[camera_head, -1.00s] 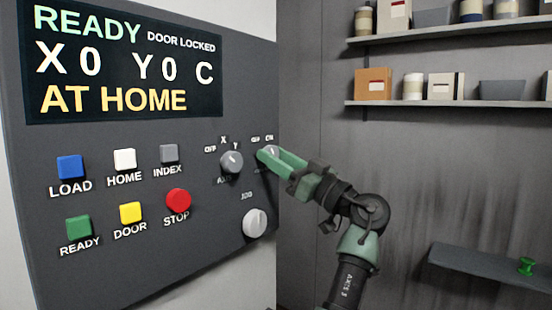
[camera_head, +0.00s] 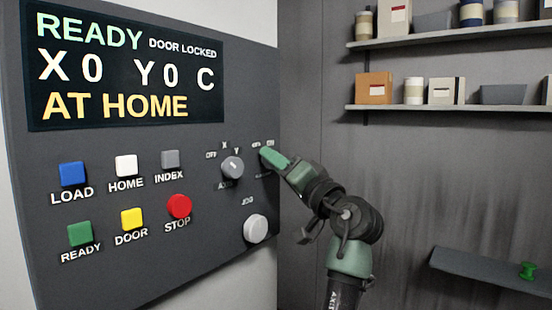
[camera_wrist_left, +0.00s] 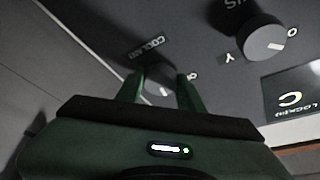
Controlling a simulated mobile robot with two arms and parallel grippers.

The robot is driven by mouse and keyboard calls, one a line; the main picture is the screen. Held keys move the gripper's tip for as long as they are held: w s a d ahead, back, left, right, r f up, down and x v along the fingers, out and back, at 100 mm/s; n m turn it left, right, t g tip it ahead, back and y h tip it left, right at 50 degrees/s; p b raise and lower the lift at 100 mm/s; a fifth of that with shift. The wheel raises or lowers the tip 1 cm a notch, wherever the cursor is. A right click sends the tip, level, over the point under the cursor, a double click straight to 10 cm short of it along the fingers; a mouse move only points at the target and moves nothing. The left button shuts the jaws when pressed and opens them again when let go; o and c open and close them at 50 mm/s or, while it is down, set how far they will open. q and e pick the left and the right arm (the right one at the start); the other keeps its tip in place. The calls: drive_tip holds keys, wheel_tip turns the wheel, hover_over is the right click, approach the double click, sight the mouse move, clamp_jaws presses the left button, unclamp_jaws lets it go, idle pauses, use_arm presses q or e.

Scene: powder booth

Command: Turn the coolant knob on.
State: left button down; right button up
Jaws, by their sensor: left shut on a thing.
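The coolant knob (camera_wrist_left: 158,78) is a small grey dial with a white pointer line, beside the "COOLANT" label in the left wrist view. My left gripper (camera_wrist_left: 161,88) has one green finger on each side of the knob and is shut on it. In the head view, my left gripper (camera_head: 267,153) reaches the right edge of the dark control panel (camera_head: 60,285). Its fingers hide the coolant knob there, and the markings above it are too small to read surely. My right gripper is not in view.
The axis selector knob (camera_head: 232,167) sits just left of my fingers and the jog knob (camera_head: 256,229) below. Several coloured buttons, including the red stop button (camera_head: 179,206), are further left. Shelves (camera_head: 450,106) hang on the right wall.

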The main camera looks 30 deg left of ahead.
use_arm(q)
drive_tip(key=shift+r+m+t+h+p, duration=0.1)
drive_tip(key=shift+m+t+h+p, duration=0.4)
drive_tip(key=shift+m+p, duration=1)
drive_tip(key=shift+r+m+t+h+p, duration=0.1)
drive_tip(key=shift+m+h+p, duration=0.9)
drive_tip(key=shift+m, duration=0.7)
drive_tip(key=c, duration=0.9)
unclamp_jaws()
drive_tip(key=shift+f, duration=0.1)
